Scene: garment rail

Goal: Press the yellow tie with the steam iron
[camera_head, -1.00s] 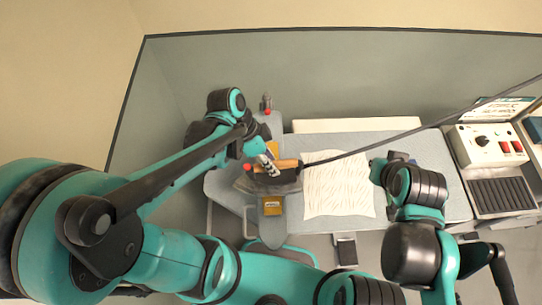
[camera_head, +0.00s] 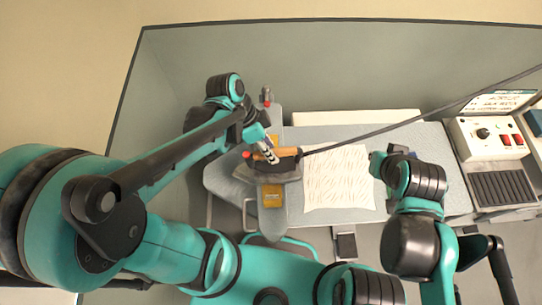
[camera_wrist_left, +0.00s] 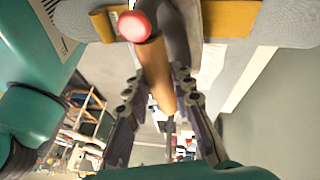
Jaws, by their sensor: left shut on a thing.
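The yellow tie (camera_head: 273,198) lies on the grey ironing board, with its near part showing below the iron and a small part above it. The steam iron (camera_head: 278,174) is dark with a wooden handle and a red knob, and it covers the middle of the tie. My left gripper (camera_head: 268,154) is shut on the iron's handle. In the left wrist view the handle (camera_wrist_left: 156,78) runs between the fingers, and the tie (camera_wrist_left: 230,18) shows beside the iron. Whether the soleplate touches the tie is hard to tell. My right gripper (camera_head: 386,160) is over the board's right part; its fingers are unclear.
A white patterned cloth (camera_head: 338,180) lies on the board right of the iron. A dark cord (camera_head: 400,124) runs from the iron to the upper right. A control box (camera_head: 490,138) with red switches stands at the right. A small red-topped bottle (camera_head: 266,97) stands behind.

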